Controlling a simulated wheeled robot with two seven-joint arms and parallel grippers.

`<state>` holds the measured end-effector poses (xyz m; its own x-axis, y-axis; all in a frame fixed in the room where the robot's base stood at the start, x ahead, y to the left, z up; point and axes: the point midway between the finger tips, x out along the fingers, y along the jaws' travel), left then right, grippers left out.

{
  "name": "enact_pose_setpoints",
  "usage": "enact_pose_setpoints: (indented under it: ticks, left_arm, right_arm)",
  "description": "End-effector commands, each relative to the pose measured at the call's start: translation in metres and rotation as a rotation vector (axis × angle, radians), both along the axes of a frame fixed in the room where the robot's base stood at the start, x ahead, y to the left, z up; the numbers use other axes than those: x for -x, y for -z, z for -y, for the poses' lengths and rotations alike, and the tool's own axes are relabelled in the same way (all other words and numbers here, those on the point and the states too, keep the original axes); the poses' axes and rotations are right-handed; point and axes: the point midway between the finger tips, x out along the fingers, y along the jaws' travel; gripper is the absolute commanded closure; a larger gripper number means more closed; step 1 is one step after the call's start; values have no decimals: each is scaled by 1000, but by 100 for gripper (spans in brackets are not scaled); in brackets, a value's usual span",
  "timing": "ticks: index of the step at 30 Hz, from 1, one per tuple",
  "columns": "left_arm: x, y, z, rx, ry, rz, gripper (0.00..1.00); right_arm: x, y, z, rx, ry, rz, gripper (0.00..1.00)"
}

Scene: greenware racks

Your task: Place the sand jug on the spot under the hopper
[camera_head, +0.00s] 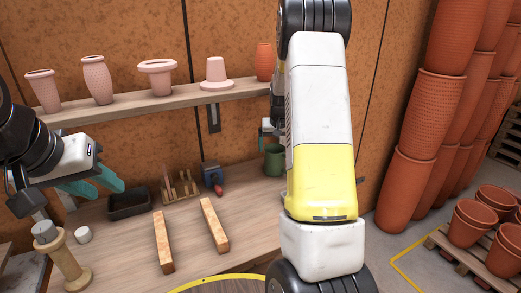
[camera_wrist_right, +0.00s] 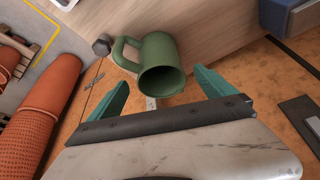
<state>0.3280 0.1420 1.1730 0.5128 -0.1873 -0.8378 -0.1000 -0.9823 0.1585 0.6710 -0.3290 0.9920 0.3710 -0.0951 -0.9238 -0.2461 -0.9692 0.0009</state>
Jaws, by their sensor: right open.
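A green jug (camera_head: 273,161) stands on the worktop toward the back, partly behind my right arm. In the right wrist view the jug (camera_wrist_right: 163,68) shows its open mouth, with its handle to the left. My right gripper (camera_wrist_right: 161,82) is open, with its teal fingertips apart on either side of the jug's mouth and not closed on it. In the head view it is mostly hidden behind my arm. My left gripper (camera_head: 108,191) is open and empty over the left of the worktop. I cannot make out a hopper or the spot under it.
A shelf (camera_head: 150,104) with several clay vessels runs above the worktop (camera_head: 190,235). On the worktop are a dark tray (camera_head: 128,214), a tool rack (camera_head: 180,197), a blue device (camera_head: 211,173), two wooden bars (camera_head: 163,241) and a wooden stand (camera_head: 78,277). Stacked pots (camera_head: 408,180) stand right.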

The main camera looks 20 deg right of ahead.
Motion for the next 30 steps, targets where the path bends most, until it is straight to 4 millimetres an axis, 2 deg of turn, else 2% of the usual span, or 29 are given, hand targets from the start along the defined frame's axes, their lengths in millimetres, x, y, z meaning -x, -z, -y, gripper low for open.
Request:
enact_pose_setpoints:
  ticks: [1,6,12,17,20,24,30]
  left_arm:
    - [0,0,0,0,0,0,64]
    - [0,0,0,0,0,0,64]
    - [0,0,0,0,0,0,64]
    - [0,0,0,0,0,0,64]
    - [0,0,0,0,0,0,64]
    - [0,0,0,0,0,0,64]
    - [0,0,0,0,0,0,64]
  right_arm:
    - [4,-12,-1,0,-1,2,6]
    - [15,-39,-4,0,1,2,6]
    - [23,-55,-7,-2,-1,2,6]
    - [42,-81,-24,-34,-18,20,6]
    - [69,-108,-47,-70,-43,43,6]
    - [117,-145,-82,-117,-95,74,6]
    - [193,-179,-127,-159,-177,114,6]
